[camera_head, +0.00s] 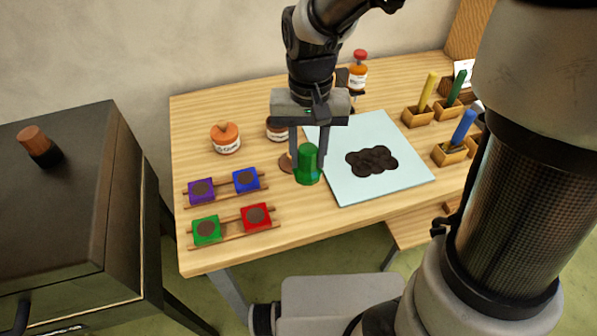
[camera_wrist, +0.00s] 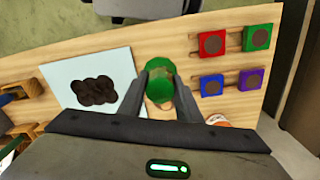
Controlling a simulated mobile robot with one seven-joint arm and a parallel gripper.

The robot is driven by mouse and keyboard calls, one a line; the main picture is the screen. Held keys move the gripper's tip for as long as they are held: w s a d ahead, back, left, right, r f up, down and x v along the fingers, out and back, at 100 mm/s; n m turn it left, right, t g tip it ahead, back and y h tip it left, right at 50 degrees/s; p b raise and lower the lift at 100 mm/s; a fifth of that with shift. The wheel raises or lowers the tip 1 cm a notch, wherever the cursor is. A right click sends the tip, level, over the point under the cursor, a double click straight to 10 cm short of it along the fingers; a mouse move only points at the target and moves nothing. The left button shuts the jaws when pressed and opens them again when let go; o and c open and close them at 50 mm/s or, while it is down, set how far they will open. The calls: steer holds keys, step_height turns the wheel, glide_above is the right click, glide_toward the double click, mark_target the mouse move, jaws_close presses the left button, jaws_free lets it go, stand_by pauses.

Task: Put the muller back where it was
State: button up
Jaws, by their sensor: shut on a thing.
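The green faceted muller (camera_head: 308,174) is between the fingers of my gripper (camera_head: 308,163), which is shut on it. It is upright at the left edge of the pale glass slab (camera_head: 408,182). I cannot tell whether its base touches the table. A flat round brown patch (camera_head: 286,164) lies on the wood just behind and left of it, partly hidden by a finger. The slab carries a dark lumpy patch of paste (camera_head: 371,160). In the wrist view the muller (camera_wrist: 161,77) shows from above between the fingers, with the slab (camera_wrist: 62,72) to its left.
Red (camera_head: 256,216), green (camera_head: 207,229), blue (camera_head: 247,180) and purple (camera_head: 202,190) pans sit on wooden rails at the front left. Small boxes holding coloured sticks (camera_head: 463,127) are at right.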

step_height(320, 180, down, 10)
steer(key=shift+r+b, duration=0.1)
steer(key=shift+b, duration=0.7)
steer(key=o, duration=1.1)
steer(key=shift+s+f, duration=0.1)
steer(key=shift+f, duration=0.15)
steer(key=shift+r, duration=0.1)
step_height(320, 180, up, 12)
steer(key=shift+f+p, duration=0.1)
steer(key=shift+p, duration=0.85)
steer(key=s+d+r+t, duration=0.5)
steer(key=s+d+r, duration=0.5)
steer(key=r, duration=0.2)
steer(key=shift+s+d+r+t, duration=0.15)
steer(key=shift+s+d+t, duration=0.05)
steer(key=shift+d+t, duration=0.1)
